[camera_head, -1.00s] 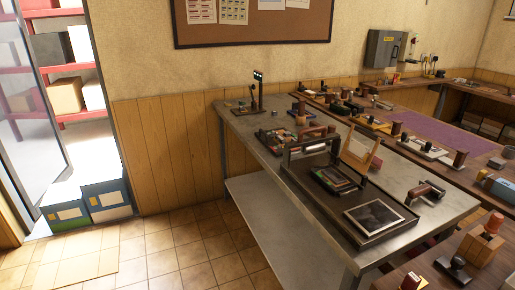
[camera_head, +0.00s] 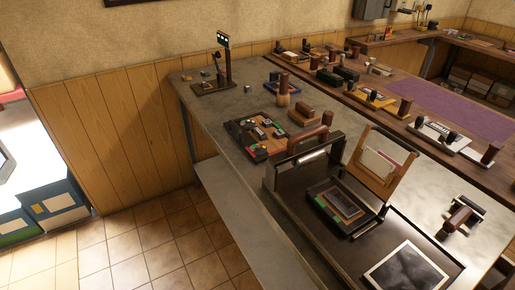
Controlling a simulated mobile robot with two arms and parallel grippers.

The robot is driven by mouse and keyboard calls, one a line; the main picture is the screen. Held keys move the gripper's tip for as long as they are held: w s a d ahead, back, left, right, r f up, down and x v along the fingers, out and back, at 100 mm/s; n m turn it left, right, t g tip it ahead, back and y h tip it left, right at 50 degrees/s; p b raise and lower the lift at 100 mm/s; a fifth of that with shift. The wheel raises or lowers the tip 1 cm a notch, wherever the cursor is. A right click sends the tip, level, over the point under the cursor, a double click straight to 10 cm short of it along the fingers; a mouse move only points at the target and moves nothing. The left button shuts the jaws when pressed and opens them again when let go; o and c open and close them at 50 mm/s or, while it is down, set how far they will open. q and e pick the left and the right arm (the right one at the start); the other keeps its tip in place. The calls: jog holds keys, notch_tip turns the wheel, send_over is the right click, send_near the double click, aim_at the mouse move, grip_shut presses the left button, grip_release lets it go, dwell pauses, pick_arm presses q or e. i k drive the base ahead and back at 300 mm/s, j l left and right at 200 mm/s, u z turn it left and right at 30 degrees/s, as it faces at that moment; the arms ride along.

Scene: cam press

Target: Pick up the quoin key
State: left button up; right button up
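I cannot pick out the quoin key with certainty; the small tools are too small to tell apart. Candidate small items lie in a dark tray (camera_head: 233,124) of coloured pieces on the grey metal table (camera_head: 215,122). An upright wooden-handled tool (camera_head: 283,92) stands just behind that tray. A press (camera_head: 290,185) with a dark base holds a framed block (camera_head: 340,207) at the table's near part. Neither of my grippers is in view.
A small stand with a lit top (camera_head: 223,42) is at the table's far left corner. A roller with a handle (camera_head: 460,217) lies right of the press. A wooden bench (camera_head: 408,122) with several stamps runs behind. Tiled floor (camera_head: 150,240) is clear at left.

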aim_at(327, 116)
jog(key=i+j+z, duration=0.1)
jog(key=z, duration=0.7)
jog(key=i+j+z, duration=0.15)
jog(key=j+z, duration=0.15)
jog(key=j, duration=0.2)
jog(key=i+j+z, duration=0.1)
jog(key=j+z, duration=0.25)
jog(key=j, duration=0.15)
jog(key=j+z, duration=0.3)
jog(key=j, duration=0.2)
jog(key=i, duration=0.05)
